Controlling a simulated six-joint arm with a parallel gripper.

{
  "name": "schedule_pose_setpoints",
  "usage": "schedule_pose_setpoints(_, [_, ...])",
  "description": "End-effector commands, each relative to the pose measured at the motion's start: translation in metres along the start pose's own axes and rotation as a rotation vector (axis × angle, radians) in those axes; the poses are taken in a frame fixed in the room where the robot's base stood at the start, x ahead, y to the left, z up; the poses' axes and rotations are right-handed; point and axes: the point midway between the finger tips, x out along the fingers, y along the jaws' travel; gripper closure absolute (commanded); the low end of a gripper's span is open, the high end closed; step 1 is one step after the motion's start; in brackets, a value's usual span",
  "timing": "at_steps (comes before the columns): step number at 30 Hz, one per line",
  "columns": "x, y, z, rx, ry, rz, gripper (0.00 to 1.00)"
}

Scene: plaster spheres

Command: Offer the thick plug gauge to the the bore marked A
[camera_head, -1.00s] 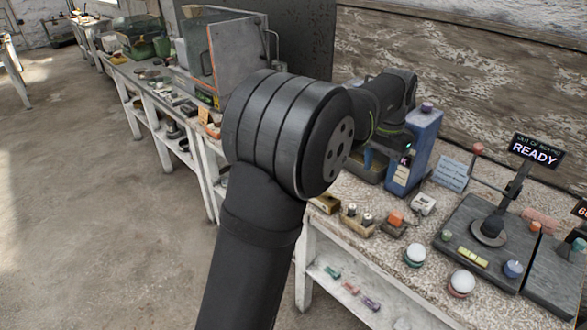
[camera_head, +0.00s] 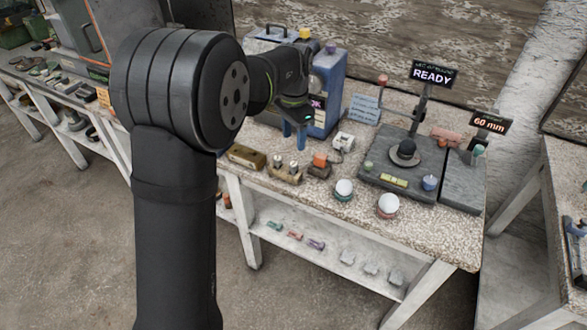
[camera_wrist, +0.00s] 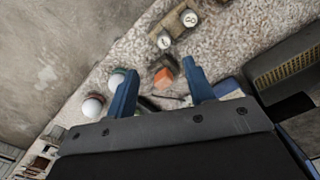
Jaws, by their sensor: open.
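I cannot tell which is the thick one. No bore marked A can be read in either view. My gripper (camera_head: 301,138) hangs above the bench, behind the plug block in the head view. Its blue fingers (camera_wrist: 160,92) are apart and nothing is between their tips except the bench and an orange block beyond.
The orange block (camera_head: 320,160) sits right of the plugs. Two white spheres (camera_head: 344,187) (camera_head: 388,203) rest on small stands near the front edge. A dark gauge stand (camera_head: 400,176) with a READY sign (camera_head: 432,74) is at right. A blue case (camera_head: 328,92) stands behind my gripper.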

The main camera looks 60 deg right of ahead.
Motion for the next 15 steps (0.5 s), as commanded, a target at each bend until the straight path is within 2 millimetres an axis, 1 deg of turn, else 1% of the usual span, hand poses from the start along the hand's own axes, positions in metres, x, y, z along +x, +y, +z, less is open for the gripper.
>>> schedule_pose_setpoints(1, [0.012, 0.000, 0.001, -0.001, -0.003, 0.003, 0.51])
schedule_pose_setpoints(6, [0.046, 0.000, 0.000, -0.002, -0.002, 0.002, 0.51])
schedule_pose_setpoints(10, [0.062, -0.001, 0.000, -0.002, 0.000, 0.000, 0.51])
schedule_pose_setpoints(15, [0.070, -0.001, 0.000, -0.002, 0.000, 0.000, 0.51])
